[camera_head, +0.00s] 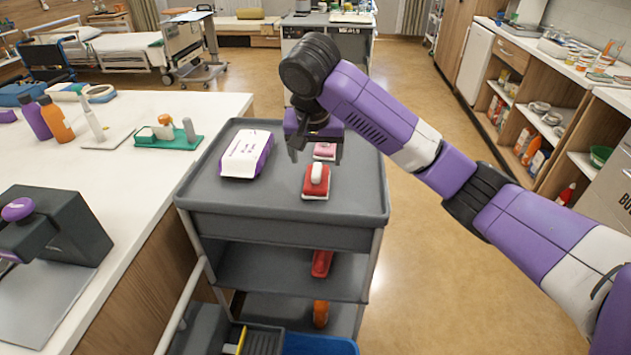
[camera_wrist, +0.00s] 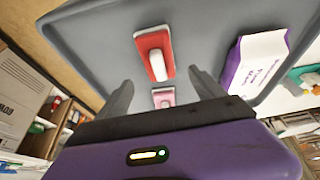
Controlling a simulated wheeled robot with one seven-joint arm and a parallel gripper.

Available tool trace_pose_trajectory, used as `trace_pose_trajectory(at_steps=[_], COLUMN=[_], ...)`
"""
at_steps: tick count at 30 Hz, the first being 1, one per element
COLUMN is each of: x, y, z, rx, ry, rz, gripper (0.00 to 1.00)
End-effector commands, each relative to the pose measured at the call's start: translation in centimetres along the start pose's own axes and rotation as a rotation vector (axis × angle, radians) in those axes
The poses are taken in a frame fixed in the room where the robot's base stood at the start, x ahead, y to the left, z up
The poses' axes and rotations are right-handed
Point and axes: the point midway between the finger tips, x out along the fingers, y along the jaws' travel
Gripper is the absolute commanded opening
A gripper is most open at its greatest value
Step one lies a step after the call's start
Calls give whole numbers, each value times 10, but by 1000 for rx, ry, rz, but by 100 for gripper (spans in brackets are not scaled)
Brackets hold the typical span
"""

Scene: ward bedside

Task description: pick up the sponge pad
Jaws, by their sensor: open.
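A small pink pad (camera_head: 325,150), which looks like the sponge pad, lies flat on the top of the grey cart (camera_head: 280,207). My gripper (camera_head: 316,158) points down above the cart top, over the pink pad, with its jaws open and empty. In the wrist view the pink pad (camera_wrist: 163,98) shows between the two fingers, apart from both, with its lower edge close to the gripper body. A red block with a white handle (camera_head: 316,181) lies on the cart nearer the head camera; it also shows beyond the fingertips in the wrist view (camera_wrist: 143,42).
A white and purple packet (camera_head: 245,155) lies left of the pad on the cart. The cart has a raised rim and lower shelves with red and orange items. A white counter (camera_head: 150,185) with bottles and a green tray (camera_head: 168,138) stands at left. Shelving stands at right.

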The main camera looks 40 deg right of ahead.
Motion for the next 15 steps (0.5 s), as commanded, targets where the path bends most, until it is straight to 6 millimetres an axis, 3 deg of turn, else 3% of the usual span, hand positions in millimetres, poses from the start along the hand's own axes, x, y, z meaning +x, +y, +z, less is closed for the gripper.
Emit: trace_pose_trajectory(at_steps=[15], x=[60], y=[1], z=[4], rx=[-2], ry=[0], rz=[0], gripper=[78])
